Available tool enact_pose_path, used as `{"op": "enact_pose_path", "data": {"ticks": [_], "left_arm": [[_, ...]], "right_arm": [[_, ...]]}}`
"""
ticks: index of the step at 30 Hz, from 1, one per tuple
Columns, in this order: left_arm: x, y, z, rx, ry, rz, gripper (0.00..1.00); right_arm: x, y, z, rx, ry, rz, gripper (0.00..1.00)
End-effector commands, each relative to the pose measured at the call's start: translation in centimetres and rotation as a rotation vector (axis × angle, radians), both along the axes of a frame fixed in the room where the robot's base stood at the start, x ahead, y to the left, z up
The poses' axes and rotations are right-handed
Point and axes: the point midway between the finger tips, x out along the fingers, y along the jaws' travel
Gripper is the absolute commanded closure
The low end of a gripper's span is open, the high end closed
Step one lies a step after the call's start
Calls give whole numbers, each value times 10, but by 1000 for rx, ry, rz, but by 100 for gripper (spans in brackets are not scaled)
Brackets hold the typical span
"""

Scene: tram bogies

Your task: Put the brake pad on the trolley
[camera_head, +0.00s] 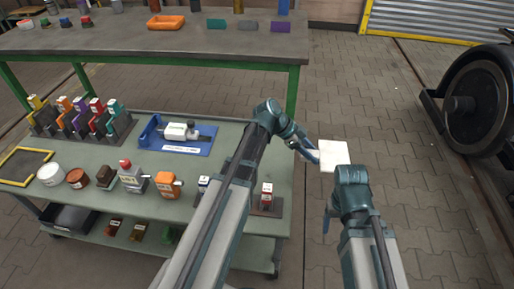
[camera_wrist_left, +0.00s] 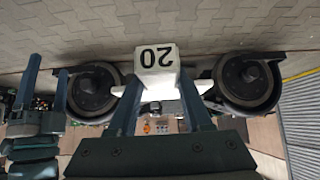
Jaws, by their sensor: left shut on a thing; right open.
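My left gripper (camera_head: 314,153) is shut on a white square piece (camera_head: 333,156) and holds it over the floor, right of the trolley. In the left wrist view the piece (camera_wrist_left: 157,58) is between the fingers and bears a black "20", upside down. I cannot tell whether it is the brake pad. The green-topped trolley (camera_head: 110,204) stands at the left, its top partly hidden by my left arm. My right gripper (camera_head: 328,207) is open, lower and close by; its fingers also show in the left wrist view (camera_wrist_left: 45,90).
Flat coloured blocks (camera_head: 246,25) lie on the workbench (camera_head: 150,43) behind. A bogie wheel (camera_head: 475,101) stands right. Paved floor between is clear.

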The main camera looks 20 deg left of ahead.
Motion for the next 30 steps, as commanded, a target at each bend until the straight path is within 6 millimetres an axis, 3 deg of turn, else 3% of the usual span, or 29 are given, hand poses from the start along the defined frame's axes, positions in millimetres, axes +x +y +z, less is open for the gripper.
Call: {"op": "enact_pose_path", "data": {"ticks": [1, 6, 9, 13, 19, 26, 30], "left_arm": [[7, 29, 0, 1, 0, 87, 100], [24, 120, -1, 2, -1, 373, 100], [27, 168, 0, 0, -4, 515, 100], [26, 214, 1, -6, -8, 652, 100], [24, 248, 2, -12, -12, 754, 100], [24, 253, 0, -12, -12, 768, 100], [24, 252, -11, -12, -12, 767, 100]], "right_arm": [[0, 0, 0, 0, 0, 0, 30], [0, 0, 0, 0, 0, 0, 30], [0, 0, -1, 0, 0, 0, 30], [0, 0, -1, 0, 0, 0, 30], [0, 0, -1, 0, 0, 0, 30], [0, 0, -3, 0, 0, 0, 30], [0, 0, -14, -2, -1, 0, 30]]}}
